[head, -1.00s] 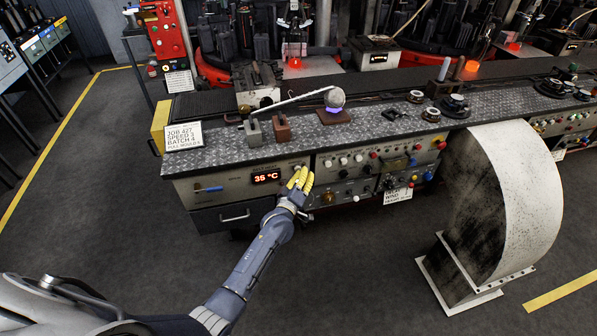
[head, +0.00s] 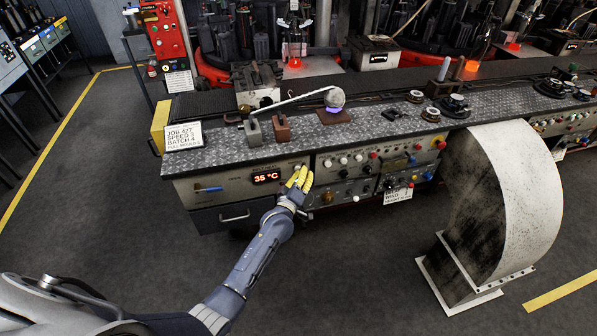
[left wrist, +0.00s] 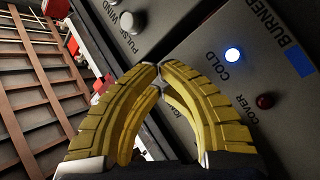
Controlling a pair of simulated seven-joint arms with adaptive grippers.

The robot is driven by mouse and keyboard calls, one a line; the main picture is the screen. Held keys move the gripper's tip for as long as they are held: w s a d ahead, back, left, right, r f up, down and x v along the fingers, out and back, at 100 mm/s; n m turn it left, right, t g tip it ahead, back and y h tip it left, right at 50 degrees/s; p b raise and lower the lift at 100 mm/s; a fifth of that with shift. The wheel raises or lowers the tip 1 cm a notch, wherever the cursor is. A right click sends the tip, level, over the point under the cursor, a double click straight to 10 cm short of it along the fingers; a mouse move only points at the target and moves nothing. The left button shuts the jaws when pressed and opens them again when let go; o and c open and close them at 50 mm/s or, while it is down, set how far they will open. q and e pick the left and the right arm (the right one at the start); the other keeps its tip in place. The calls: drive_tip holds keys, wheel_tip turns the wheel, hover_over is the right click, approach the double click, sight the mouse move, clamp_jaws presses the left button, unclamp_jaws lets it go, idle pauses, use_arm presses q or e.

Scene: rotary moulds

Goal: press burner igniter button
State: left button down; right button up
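My left gripper (head: 300,178) has yellow ribbed fingers and is at the burner panel (head: 238,184) on the console front, right of the red 35 °C display (head: 266,177). In the left wrist view its fingertips (left wrist: 159,72) meet, with nothing visible between them. The panel (left wrist: 222,92) there reads BURNER, COLD and COVER. A label starting with IGN is partly covered by the fingers. The igniter button itself is hidden, and I cannot tell whether the fingertips touch it. A lit blue-white lamp (left wrist: 232,54) is by COLD and a dark red lamp (left wrist: 265,101) by COVER. My right gripper is not in view.
Several knobs and buttons (head: 358,158) fill the neighbouring panel on the right. A white knob (left wrist: 126,20) by PULSE WIND is close to the fingers in the wrist view. A large curved duct (head: 530,200) stands at right.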

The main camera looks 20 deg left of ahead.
use_arm(q)
drive_tip(key=shift+s+r, duration=0.15)
drive_tip(key=shift+s, duration=0.05)
drive_tip(key=shift+s+d, duration=0.55)
drive_tip(key=shift+s, duration=0.3)
drive_tip(key=shift+s+d, duration=0.55)
drive_tip(key=shift+s, duration=0.25)
drive_tip(key=shift+s+d, duration=0.55)
drive_tip(key=shift+s, duration=0.3)
